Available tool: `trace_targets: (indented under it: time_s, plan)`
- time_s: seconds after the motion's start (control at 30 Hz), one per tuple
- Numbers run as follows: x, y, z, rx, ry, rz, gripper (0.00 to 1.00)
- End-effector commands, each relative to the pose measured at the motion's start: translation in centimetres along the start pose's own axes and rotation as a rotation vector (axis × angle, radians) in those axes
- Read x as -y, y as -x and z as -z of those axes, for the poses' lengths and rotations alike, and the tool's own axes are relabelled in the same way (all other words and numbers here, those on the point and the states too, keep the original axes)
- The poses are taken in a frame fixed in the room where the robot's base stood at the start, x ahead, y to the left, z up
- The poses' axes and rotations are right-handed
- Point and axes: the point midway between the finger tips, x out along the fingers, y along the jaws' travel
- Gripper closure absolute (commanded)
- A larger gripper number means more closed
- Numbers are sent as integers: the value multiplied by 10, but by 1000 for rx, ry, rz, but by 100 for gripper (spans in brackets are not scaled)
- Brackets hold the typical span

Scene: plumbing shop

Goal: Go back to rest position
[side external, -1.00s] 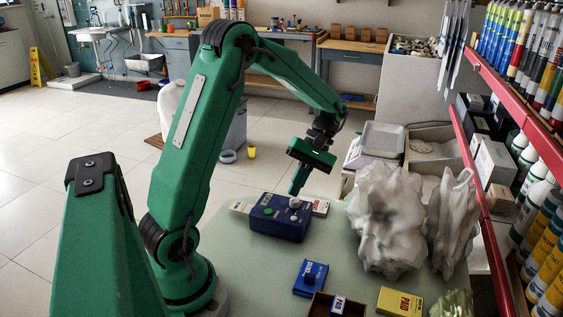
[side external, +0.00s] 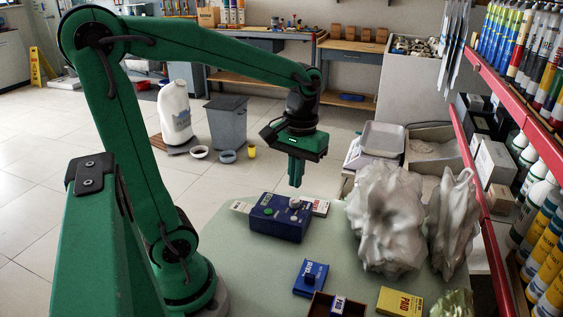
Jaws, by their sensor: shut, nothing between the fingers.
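My gripper (side external: 295,184) is shut and empty. It points straight down, in the air above the back edge of the pale green table (side external: 240,285). A blue box with knobs (side external: 277,219) sits on the table just below and in front of it, and the two look apart. My green arm rises from its base at the lower left and reaches across to the right.
A smaller blue box (side external: 310,277), a dark open tray (side external: 322,306) and a yellow PAID box (side external: 400,302) lie near the front. Crumpled white lumps (side external: 386,215) stand on the right, beside a red shelf (side external: 488,228) of tubes. A grey bin (side external: 227,124) stands on the floor behind.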

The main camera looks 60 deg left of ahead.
Motion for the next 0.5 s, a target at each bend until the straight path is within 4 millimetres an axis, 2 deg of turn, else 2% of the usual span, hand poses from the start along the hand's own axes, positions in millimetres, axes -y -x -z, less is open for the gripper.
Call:
trace_targets:
  time_s: [0.5]
  plan:
    - [-8,24,-49,-376,-406,-122,100]
